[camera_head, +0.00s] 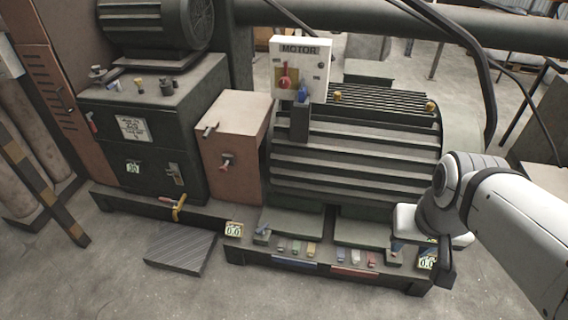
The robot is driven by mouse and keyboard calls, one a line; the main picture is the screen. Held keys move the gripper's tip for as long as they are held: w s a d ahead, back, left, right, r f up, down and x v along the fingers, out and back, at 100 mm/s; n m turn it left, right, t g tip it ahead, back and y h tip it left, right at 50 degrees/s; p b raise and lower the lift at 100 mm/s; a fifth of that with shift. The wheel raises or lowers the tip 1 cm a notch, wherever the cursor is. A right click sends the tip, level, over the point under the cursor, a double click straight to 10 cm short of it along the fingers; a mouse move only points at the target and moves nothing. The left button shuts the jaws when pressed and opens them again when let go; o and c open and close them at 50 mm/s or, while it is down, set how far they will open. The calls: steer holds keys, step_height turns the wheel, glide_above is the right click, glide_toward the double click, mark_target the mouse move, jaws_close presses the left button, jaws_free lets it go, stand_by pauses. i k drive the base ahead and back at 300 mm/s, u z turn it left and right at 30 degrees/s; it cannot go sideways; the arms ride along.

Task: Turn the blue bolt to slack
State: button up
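My white arm comes in from the right, and its wrist end, with my gripper (405,240), is low at the front right corner of the large ribbed motor (350,160). The gripper's fingers are too small and covered to tell open from shut. A small blue part (397,247), perhaps the blue bolt, shows right under the gripper at the motor's right foot. I cannot tell whether they touch. Another small bluish part (263,230) sits at the motor's left foot. A display reading 0.0 (428,262) is just right of the gripper, and another (234,229) is at the left foot.
The motor stands on a dark base frame (330,276) carrying several coloured shims. A MOTOR switch box (300,68) with red and blue handles stands above it. A brown box (232,145) and a dark cabinet (145,140) are to the left. The front floor is clear.

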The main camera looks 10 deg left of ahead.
mark_target(261, 229)
steer(key=k, duration=0.55)
steer(key=u, duration=0.4)
steer(key=i, duration=1.65)
steer(key=z, duration=0.25)
